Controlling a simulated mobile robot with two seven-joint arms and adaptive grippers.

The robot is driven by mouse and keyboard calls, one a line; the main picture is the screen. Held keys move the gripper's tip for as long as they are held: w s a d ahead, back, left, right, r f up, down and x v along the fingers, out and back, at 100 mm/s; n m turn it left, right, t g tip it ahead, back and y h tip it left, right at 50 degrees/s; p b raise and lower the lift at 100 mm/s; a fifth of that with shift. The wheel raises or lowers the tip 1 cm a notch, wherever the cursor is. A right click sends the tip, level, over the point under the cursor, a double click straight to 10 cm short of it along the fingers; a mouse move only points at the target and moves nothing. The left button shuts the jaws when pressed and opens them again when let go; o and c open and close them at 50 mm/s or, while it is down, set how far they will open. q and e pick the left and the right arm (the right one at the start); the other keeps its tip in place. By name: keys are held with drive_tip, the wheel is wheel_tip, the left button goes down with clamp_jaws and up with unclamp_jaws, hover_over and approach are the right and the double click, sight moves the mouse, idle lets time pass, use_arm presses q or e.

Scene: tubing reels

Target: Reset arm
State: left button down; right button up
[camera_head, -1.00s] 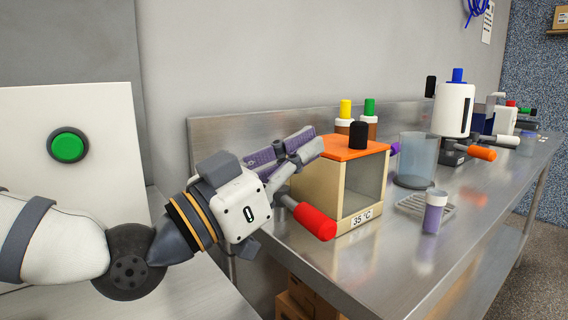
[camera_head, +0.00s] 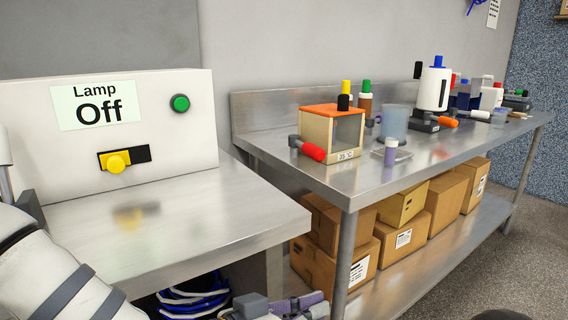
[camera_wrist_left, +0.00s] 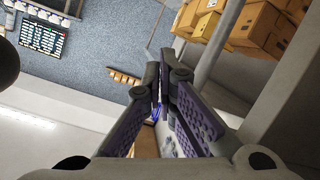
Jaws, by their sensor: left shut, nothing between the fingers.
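My left gripper (camera_head: 298,304) shows at the bottom edge of the head view, low in front of the benches and partly cut off by the frame. Its purple-padded fingers also show in the left wrist view (camera_wrist_left: 160,92), where their tips are together with nothing held between them. My white left arm comes in at the lower left of the head view. My right gripper is not in view.
A white lamp box (camera_head: 180,135) reading "Off" stands on the left bench (camera_head: 220,200). The steel bench (camera_head: 430,165) carries an orange-topped oven (camera_head: 318,130), a beaker (camera_head: 394,122) and bottles. Cardboard boxes (camera_head: 405,238) fill its lower shelf. Blue cable (camera_head: 195,300) lies below the left bench.

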use_arm(q)
drive_tip(key=s+a+f+n+g+y+p, duration=0.1)
drive_tip(key=s+a+f+n+g+y, duration=0.15)
drive_tip(key=s+a+f, duration=0.45)
drive_tip(key=s+a+f+n+g+y+p, duration=0.1)
drive_tip(key=s+a+f+g+y+p, duration=0.15)
drive_tip(key=s+f, duration=0.75)
drive_tip(key=s+a+f+n+g+y+p, duration=0.1)
drive_tip(key=s+a+g+y, duration=0.2)
drive_tip(key=s+a, duration=0.5)
drive_tip(key=s+a+f+n+g+y+p, duration=0.1)
drive_tip(key=s+a+g+y, duration=0.2)
drive_tip(key=s+a, duration=0.6)
drive_tip(key=s+y, duration=0.1)
drive_tip(key=s, duration=0.5)
drive_tip(key=shift+n, duration=0.35)
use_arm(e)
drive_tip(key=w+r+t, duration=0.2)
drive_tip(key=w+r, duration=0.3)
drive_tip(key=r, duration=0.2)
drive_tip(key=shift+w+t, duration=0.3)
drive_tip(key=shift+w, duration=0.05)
